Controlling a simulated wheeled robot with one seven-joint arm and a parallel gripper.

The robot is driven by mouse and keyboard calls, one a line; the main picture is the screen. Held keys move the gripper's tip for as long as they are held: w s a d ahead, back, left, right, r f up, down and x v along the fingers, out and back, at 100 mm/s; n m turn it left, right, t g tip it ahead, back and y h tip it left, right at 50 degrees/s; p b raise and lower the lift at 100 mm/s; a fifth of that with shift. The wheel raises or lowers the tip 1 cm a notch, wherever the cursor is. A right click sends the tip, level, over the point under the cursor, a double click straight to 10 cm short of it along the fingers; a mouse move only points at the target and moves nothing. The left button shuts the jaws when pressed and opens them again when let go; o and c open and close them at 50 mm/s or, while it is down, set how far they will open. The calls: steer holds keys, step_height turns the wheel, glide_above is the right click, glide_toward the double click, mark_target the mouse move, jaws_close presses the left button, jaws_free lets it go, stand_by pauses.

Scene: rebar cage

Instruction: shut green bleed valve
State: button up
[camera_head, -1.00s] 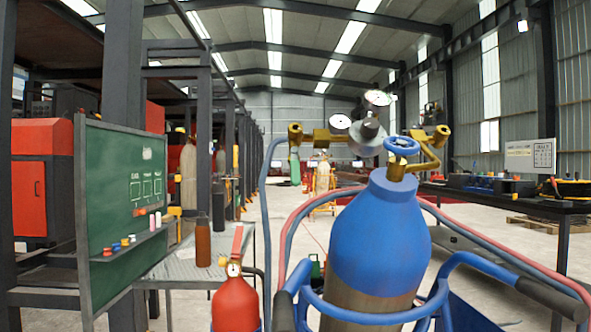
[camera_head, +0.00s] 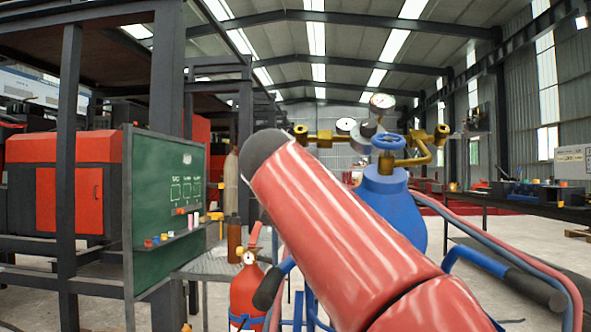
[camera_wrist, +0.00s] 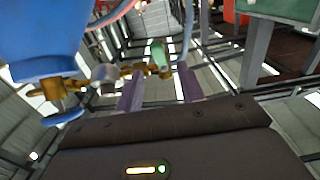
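A blue-topped gas cylinder (camera_head: 398,208) stands behind my red arm in the head view, with a blue handwheel (camera_head: 388,142) and a brass manifold (camera_head: 325,139) above it. The small green valve part (camera_wrist: 158,52) shows in the wrist view, at the brass fitting beside a grey-blue hose. My gripper (camera_wrist: 160,72) has its two purple fingers apart. The green part appears in line with the gap between the fingertips; I cannot tell its distance or whether they touch. In the head view the gripper and green part are hidden behind my arm.
Pressure gauges (camera_head: 382,101) stand above the manifold. A red extinguisher-like bottle (camera_head: 247,290) and a green board (camera_head: 168,215) are at left. Blue cart rails (camera_head: 480,259) and hoses (camera_head: 540,262) surround the cylinder. A dark workbench (camera_head: 540,207) is at right.

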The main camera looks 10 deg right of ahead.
steer(key=p+x, duration=0.2)
steer(key=x, duration=0.5)
steer(key=shift+w+d, duration=0.1)
steer(key=shift+w, duration=0.1)
jaws_close()
